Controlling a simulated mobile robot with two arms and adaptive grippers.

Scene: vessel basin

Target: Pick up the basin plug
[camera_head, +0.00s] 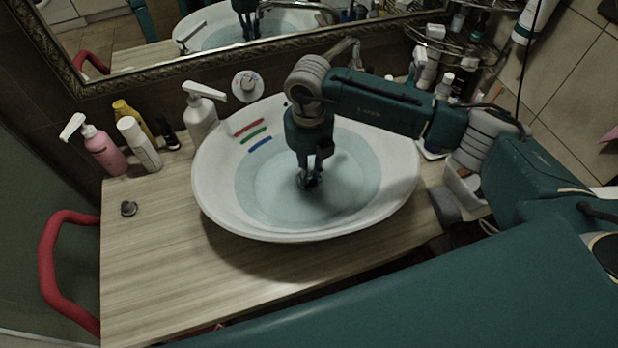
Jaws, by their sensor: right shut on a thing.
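The white basin (212,190) stands on the wooden counter and holds pale blue water. My right gripper (309,181) points straight down into the basin, its fingertips at the water near the middle. It is shut on a small dark thing there, apparently the basin plug; the fingers hide most of it, and I cannot tell whether it is still seated in the drain. A small dark grey, knob-like piece (128,208) lies on the counter to the left of the basin. My left gripper is not in view.
A pink pump bottle (103,150), a white bottle (139,145) and a white dispenser (202,118) stand behind and left of the basin. A framed mirror (130,40) is behind. A red rail (52,262) is at left. The front-left counter (170,275) is clear.

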